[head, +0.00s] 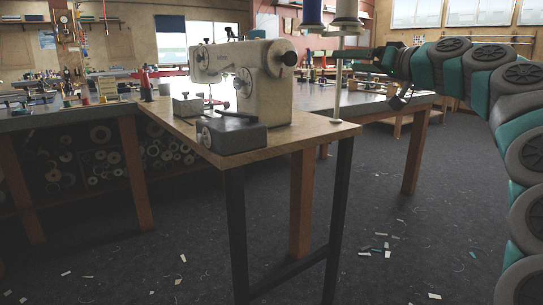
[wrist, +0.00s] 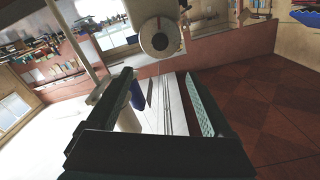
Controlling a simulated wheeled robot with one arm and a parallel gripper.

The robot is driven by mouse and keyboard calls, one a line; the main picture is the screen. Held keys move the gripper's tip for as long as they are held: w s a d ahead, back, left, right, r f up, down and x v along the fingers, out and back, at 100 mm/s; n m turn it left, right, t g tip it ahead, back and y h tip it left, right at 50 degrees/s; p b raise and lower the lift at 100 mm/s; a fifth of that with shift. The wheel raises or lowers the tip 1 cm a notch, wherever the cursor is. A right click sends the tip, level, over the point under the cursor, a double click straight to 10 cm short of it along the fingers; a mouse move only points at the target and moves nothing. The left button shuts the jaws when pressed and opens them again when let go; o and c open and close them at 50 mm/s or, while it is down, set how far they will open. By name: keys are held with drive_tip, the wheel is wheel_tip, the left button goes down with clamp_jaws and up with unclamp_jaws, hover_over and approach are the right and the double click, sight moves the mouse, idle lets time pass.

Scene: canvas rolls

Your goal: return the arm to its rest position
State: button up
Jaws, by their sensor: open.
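My arm (head: 465,65), teal and grey, comes in from the right edge of the head view and reaches left above the tables. My gripper (head: 357,53) is at its far end, close to the thread stand by the sewing machine, and small and dark there. In the wrist view my gripper (wrist: 158,82) has its two dark fingers spread apart, with nothing gripped. A blue spool (wrist: 138,98) and a white spool (wrist: 127,120) show beside the left finger. Whether the finger touches them I cannot tell.
A cream sewing machine (head: 265,85) stands on a wooden-topped table (head: 290,140). Blue (head: 312,12) and white (head: 347,14) spools sit above it on the thread stand (head: 338,85). Canvas rolls (head: 100,135) lie under the left bench. The dark floor (head: 440,215) at right is open, with scattered scraps.

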drive_tip(key=s+a+f+n+g, duration=0.1)
drive_tip(key=s+a+f+g, duration=0.2)
drive_tip(key=s+a+f, duration=0.3)
drive_tip(key=s+a+f+n+g, duration=0.1)
drive_tip(key=s+a+f+g, duration=0.25)
drive_tip(key=a, duration=0.45)
drive_tip(key=s+a+f+g+h, duration=0.3)
drive_tip(key=s+f, duration=0.6)
drive_tip(key=f, duration=0.3)
drive_tip(key=s+d+f+m+g+h, duration=0.1)
drive_tip(key=s+d+f, duration=0.3)
drive_tip(key=s+f, duration=0.5)
drive_tip(key=s+d+f+m+g+h, duration=0.2)
drive_tip(key=s+d+f+g+h, duration=0.1)
drive_tip(key=s+f, duration=0.6)
drive_tip(key=s+d+f+m+g+h, duration=0.2)
drive_tip(key=s+d+f, duration=0.4)
drive_tip(key=s+f, duration=0.3)
drive_tip(key=s+g+h, duration=0.1)
drive_tip(key=s, duration=0.2)
drive_tip(key=shift+s+f+h, duration=0.2)
drive_tip(key=shift+s+h, duration=0.05)
drive_tip(key=shift+h, duration=0.05)
drive_tip(key=shift+c, duration=0.2)
